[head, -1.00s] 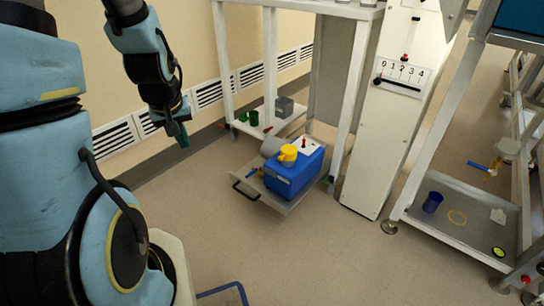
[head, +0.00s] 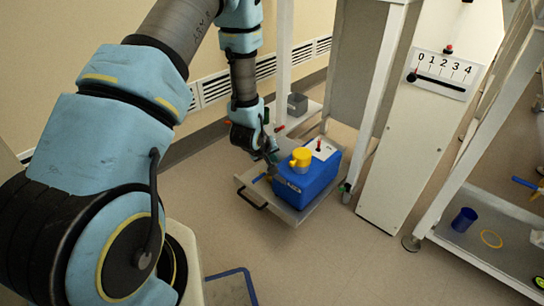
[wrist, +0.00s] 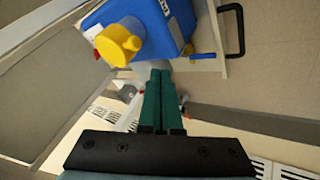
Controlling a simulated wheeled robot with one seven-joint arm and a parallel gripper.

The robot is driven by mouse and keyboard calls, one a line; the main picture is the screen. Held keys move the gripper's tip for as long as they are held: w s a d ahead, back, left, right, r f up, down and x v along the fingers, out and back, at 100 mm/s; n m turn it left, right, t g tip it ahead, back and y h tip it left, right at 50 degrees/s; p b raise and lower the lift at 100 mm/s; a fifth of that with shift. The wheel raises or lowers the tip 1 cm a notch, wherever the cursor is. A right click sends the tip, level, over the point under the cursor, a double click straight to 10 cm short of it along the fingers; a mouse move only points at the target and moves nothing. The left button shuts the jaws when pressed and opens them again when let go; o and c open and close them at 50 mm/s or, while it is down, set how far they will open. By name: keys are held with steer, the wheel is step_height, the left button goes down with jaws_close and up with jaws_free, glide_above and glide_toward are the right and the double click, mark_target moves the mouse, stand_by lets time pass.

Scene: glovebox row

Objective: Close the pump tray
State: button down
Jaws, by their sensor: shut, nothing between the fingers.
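The pump tray (head: 289,212) is a grey low slide-out tray, pulled out from under the frame near the floor. Its black bar handle (head: 252,200) is on its front left edge; the handle also shows at the top right of the wrist view (wrist: 240,30). A blue pump (head: 308,182) with a yellow cap (head: 300,158) sits on the tray; it also fills the top of the wrist view (wrist: 165,25). My gripper (head: 272,158) is over the tray's back left side, close beside the pump. Its green fingers (wrist: 160,74) are together and empty; touch is unclear.
White frame legs (head: 367,105) stand behind and right of the tray. A white panel with a 0–4 scale (head: 442,74) is to the right. A cart shelf with a blue cup (head: 464,220) is at far right.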

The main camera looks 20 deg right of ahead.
steer(key=w+d+f, duration=0.1)
steer(key=d+f, duration=0.1)
steer(key=d, duration=0.1)
steer(key=w+d+f+b, duration=0.1)
steer(key=d+f, duration=0.1)
steer(key=shift+w+d+f, duration=0.1)
steer(key=shift+w+d, duration=0.15)
steer(key=shift+w, duration=0.05)
steer(key=shift+d, duration=0.3)
